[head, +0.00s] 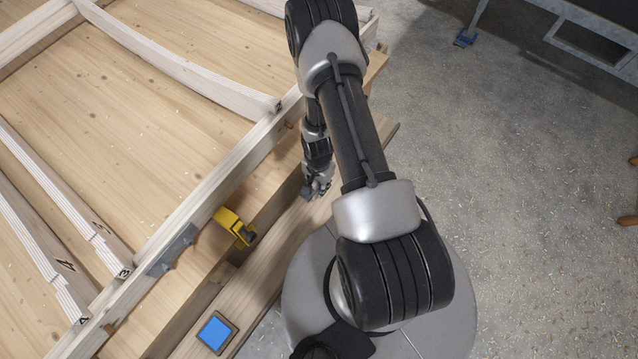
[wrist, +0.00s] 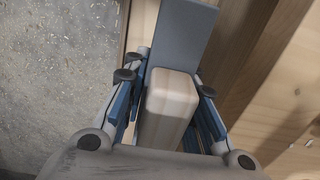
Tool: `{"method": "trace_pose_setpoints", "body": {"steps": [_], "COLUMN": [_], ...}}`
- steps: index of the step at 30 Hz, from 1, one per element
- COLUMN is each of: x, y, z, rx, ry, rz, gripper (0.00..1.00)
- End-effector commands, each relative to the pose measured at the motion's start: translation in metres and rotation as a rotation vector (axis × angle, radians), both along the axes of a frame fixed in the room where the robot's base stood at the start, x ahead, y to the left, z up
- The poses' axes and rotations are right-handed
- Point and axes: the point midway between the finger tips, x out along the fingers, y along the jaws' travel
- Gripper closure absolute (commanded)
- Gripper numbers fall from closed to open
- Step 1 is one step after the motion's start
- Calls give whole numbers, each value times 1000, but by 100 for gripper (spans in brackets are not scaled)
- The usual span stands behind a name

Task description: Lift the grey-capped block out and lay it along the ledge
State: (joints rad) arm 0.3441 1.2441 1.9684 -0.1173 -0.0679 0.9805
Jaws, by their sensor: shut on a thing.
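In the wrist view my gripper (wrist: 168,112) is shut on the grey-capped block (wrist: 172,96), with blue-sided fingers on both sides of its pale wood part. The block's flat grey part (wrist: 184,35) reaches away beyond the fingers. Its lower end is hidden by the gripper body. In the head view my gripper (head: 318,186) is small, low over the front wooden ledge (head: 262,268). There the block is mostly hidden by the fingers. I cannot tell whether the block touches the ledge.
A blue square in a dark surround (head: 216,332) is on the ledge's near end. The ledge between is bare. Concrete floor (head: 520,190) lies right.

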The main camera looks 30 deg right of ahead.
Motion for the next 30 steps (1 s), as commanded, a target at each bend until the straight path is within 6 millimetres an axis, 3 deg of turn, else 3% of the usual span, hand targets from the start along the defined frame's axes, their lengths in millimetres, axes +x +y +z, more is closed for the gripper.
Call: {"method": "trace_pose_setpoints", "body": {"steps": [30], "x": [4], "y": [9], "z": [-74], "rx": [0], "ry": [0], "rz": [-12], "gripper": [100]}}
